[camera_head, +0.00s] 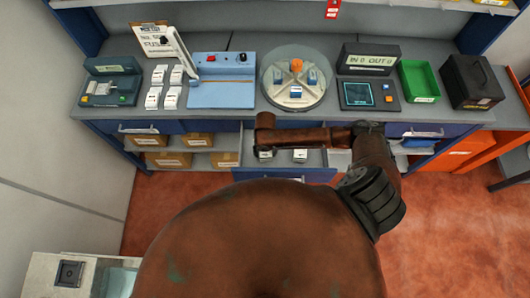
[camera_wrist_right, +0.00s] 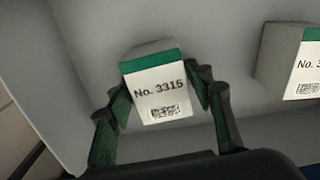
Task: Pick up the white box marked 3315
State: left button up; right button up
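The white box marked No. 3315 (camera_wrist_right: 160,92) has a green band at its top edge. In the right wrist view it stands between the two fingers of my right gripper (camera_wrist_right: 160,90), one on each side and very near it. I cannot tell whether the fingers press on it. In the head view my right wrist reaches left over the open drawer, and the gripper's fingers are hidden there. My left gripper is not in view.
Another white box with a green band (camera_wrist_right: 300,65) stands to the right, its number cut off. The open drawer (camera_head: 285,174) is below the counter. A round turntable (camera_head: 295,99), blue station (camera_head: 222,96) and green bin (camera_head: 419,82) stand on the counter.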

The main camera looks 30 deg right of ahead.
jog(key=c, duration=1)
jog(key=shift+r, duration=0.1)
